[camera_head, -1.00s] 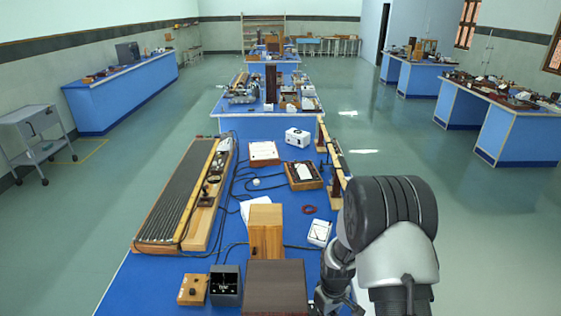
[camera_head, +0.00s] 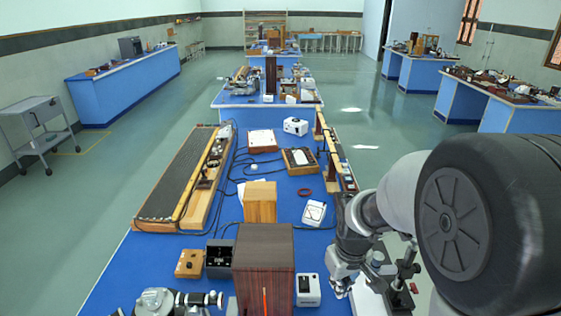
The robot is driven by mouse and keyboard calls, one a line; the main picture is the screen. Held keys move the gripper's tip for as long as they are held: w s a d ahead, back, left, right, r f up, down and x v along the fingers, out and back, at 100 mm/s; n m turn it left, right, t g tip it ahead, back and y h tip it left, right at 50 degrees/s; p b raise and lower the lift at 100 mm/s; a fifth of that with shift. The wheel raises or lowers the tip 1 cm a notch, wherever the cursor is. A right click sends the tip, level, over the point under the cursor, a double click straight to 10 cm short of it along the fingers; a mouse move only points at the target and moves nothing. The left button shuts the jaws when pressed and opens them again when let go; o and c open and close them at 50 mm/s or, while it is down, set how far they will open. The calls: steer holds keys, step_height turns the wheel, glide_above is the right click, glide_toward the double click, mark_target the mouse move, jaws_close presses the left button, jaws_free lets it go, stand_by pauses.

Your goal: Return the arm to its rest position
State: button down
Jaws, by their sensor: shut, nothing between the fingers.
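My arm comes in from the right side of the head view, with a large dark joint in front and a silver wrist beyond it. My gripper (camera_head: 341,287) hangs at the end of the wrist, over the right edge of the near blue bench (camera_head: 150,262). It is small in the view and partly merged with the wrist. It is shut with nothing held, and is apart from the dark brown wooden box (camera_head: 263,262) to its left.
A white device (camera_head: 308,290) and a white meter (camera_head: 314,213) lie close to the gripper. A black stand (camera_head: 402,270) is just right of it. A metal instrument (camera_head: 165,302) is at the bottom left. Open floor (camera_head: 100,215) lies left of the bench.

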steer(key=s+r+m+t+b, duration=0.1)
steer(key=s+r+m+b, duration=0.1)
steer(key=s, duration=0.8)
steer(key=s+r+m+t+b, duration=0.1)
steer(key=s+r+b, duration=0.4)
steer(key=s, duration=0.6)
steer(key=shift+s+r+m+t, duration=0.2)
steer(key=shift+r+m+t, duration=0.25)
steer(key=shift+r, duration=0.3)
